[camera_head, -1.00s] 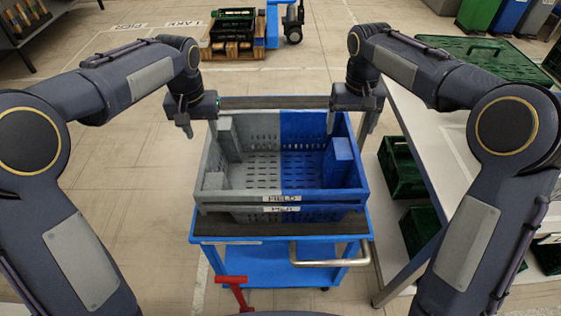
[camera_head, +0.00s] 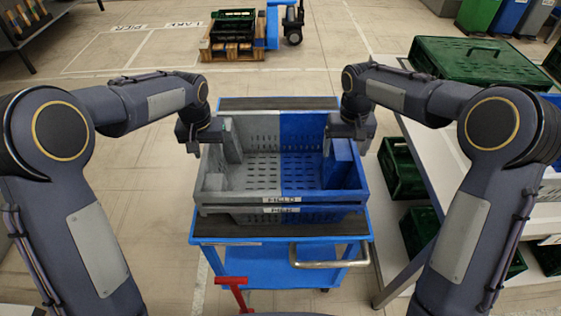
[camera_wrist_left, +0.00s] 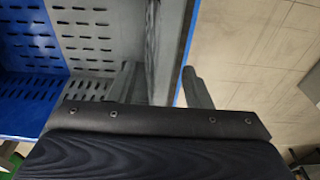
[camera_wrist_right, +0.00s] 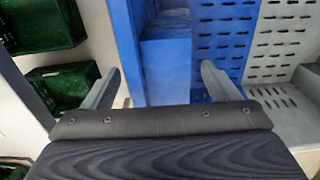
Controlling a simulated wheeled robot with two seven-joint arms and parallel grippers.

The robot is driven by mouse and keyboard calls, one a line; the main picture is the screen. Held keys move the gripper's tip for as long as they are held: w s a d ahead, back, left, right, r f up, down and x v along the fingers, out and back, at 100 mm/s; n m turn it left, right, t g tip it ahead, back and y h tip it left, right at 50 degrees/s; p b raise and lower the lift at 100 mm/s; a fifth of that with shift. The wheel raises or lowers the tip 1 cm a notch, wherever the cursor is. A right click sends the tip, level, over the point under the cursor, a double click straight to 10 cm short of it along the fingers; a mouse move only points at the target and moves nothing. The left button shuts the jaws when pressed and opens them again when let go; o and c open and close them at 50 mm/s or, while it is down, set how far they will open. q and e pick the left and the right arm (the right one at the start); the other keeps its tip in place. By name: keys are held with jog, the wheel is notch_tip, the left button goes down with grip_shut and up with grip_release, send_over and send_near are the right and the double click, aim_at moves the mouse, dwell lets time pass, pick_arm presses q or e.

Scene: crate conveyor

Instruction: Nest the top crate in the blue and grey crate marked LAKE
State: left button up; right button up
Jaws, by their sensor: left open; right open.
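I cannot make out a crate marked LAKE.
The blue cart (camera_head: 265,272) has a silver handle at the front. A bench (camera_head: 445,170) on the right carries a green crate (camera_head: 480,62), with green crates (camera_head: 402,168) below. A pallet (camera_head: 232,50) with a dark green crate stands behind, near floor markings PIER and LAKE.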

pick_arm(q)
jog(key=shift+c, duration=0.5)
pick_arm(e)
jog(key=shift+c, duration=0.4)
pick_arm(q)
grip_shut()
pick_arm(e)
jog(key=c, duration=1.5)
pick_arm(q)
jog(key=shift+r, duration=0.1)
pick_arm(e)
jog(key=shift+o, duration=0.2)
jog(key=shift+r, duration=0.1)
